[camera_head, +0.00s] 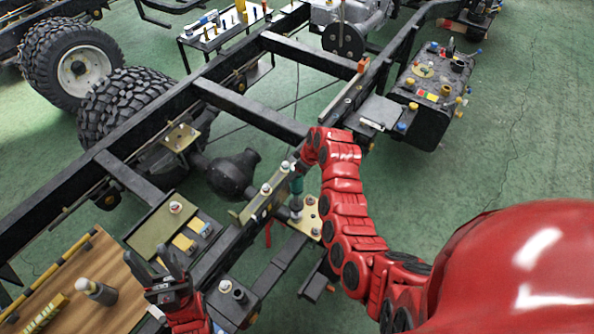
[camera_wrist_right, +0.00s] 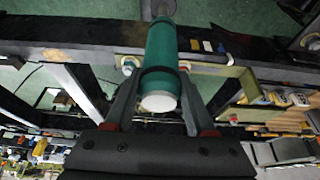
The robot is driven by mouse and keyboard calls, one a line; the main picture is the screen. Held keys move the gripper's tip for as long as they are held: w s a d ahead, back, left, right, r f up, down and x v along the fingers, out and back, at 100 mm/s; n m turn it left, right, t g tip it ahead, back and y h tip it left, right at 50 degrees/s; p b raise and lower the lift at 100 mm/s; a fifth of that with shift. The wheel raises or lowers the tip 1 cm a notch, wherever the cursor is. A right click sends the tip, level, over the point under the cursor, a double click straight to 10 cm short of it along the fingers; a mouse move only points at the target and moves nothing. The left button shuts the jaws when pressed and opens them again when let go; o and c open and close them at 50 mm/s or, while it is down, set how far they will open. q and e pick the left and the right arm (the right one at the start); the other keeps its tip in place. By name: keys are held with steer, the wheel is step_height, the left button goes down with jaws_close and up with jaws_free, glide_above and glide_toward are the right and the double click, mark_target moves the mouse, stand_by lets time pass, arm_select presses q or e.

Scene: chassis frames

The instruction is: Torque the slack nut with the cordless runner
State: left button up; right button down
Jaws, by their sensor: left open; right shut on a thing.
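The cordless runner is a green cylinder with a pale end cap. In the right wrist view my right gripper (camera_wrist_right: 158,78) is shut around the runner (camera_wrist_right: 172,45). In the head view the runner (camera_head: 297,186) is a small green piece above the frame rail, mostly hidden by my right gripper (camera_head: 299,168). Its lower end is close to a bolt head or nut (camera_head: 296,203) by a tan plate (camera_head: 312,224); I cannot tell whether they touch. Another nut (camera_head: 266,188) sits on the upright bracket (camera_head: 246,208). Which nut is slack cannot be told. My left gripper (camera_head: 170,266) is open and empty at the lower left.
The black chassis frame (camera_head: 285,43) crosses the view. A wooden bench (camera_head: 75,283) with a grey cylinder (camera_head: 96,291) is at the lower left. A tank-like box (camera_head: 430,95) hangs at the right. A tool table (camera_head: 225,38) stands behind. Green floor is free at the right.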

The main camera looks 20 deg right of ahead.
steer(key=shift+w+f+b, duration=0.1)
steer(key=shift+f+b, duration=0.85)
steer(key=shift+b, duration=0.05)
stand_by(1.6)
steer(key=shift+f, duration=0.1)
stand_by(0.5)
steer(key=shift+a+b, duration=0.1)
steer(key=shift+b, duration=0.3)
stand_by(0.6)
steer(key=shift+r, duration=1.65)
steer(key=shift+r+p, duration=0.35)
steer(key=shift+r, duration=2.1)
